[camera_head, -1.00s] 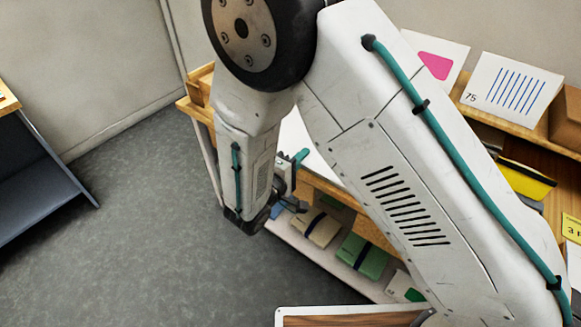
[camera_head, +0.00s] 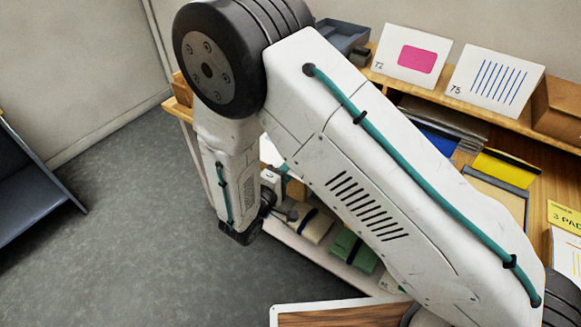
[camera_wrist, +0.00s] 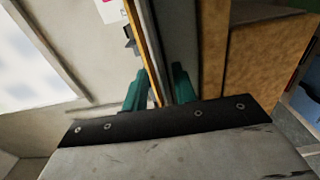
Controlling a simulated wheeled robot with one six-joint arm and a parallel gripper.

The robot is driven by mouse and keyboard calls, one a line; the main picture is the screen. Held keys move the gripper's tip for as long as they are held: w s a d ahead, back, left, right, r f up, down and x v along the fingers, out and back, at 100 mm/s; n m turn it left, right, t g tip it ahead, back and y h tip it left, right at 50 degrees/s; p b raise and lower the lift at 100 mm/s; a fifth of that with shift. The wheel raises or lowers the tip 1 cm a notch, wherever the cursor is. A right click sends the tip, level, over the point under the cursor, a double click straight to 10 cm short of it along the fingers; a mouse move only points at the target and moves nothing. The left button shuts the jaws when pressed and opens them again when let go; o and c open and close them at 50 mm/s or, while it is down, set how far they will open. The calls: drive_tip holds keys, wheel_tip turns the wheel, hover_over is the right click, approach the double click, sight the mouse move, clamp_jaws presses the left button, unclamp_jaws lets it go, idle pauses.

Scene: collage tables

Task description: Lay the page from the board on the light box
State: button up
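My gripper (camera_wrist: 160,92) shows two teal fingers with a gap between them in the wrist view; I see no page held in it. I cannot tell which is the task's board. A small white patch (camera_head: 269,151) shows behind my arm; I cannot tell whether it is the light box.
A card with a pink rectangle (camera_head: 411,57) and one with blue lines (camera_head: 496,76) stand on the back ledge. A grey tray (camera_head: 343,36) and a brown box (camera_head: 557,108) are there too. A green bundle (camera_head: 352,250) lies on the lower shelf.

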drive_tip(key=v, duration=0.8)
